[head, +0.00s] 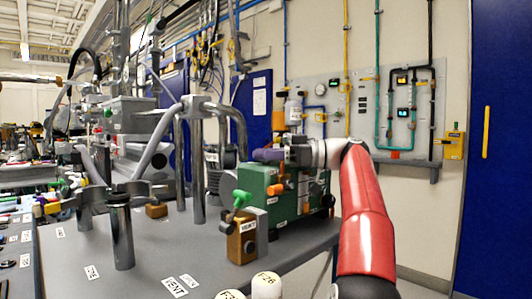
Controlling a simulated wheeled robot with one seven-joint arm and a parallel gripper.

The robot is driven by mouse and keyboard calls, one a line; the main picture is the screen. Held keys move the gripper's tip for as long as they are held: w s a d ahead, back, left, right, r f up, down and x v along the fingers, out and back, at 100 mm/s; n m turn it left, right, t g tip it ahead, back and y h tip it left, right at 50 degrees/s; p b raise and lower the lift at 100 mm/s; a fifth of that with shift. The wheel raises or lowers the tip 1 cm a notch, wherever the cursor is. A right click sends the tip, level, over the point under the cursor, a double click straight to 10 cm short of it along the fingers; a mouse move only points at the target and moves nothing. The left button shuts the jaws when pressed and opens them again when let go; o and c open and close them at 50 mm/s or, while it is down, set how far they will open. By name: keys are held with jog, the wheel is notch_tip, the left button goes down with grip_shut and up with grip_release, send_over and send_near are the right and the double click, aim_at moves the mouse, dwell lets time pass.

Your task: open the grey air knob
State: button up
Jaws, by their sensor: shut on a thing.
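My gripper (276,154) reaches in from the right, level, over the top of the green box (254,181). It is shut on a small grey-purple piece (262,155) at its tips, which looks like the grey air knob. The jaws hide much of this piece, and I cannot tell how far it is turned. The green box stands on the grey table (160,245) near its right edge and has orange fittings on its front.
A brass valve block with a green handle (241,228) stands in front of the green box. Bent steel pipes (197,160) rise to its left. Labelled white knobs (266,286) show at the bottom edge. A wall panel with pipes and gauges (400,110) is behind my arm.

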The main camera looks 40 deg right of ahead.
jog(key=shift+r, duration=0.1)
jog(key=o, duration=0.9)
jog(key=shift+o, duration=0.2)
jog(key=p+v, duration=0.1)
jog(key=v, duration=0.7)
jog(key=shift+p, duration=0.4)
jog(key=shift+s+a, duration=0.1)
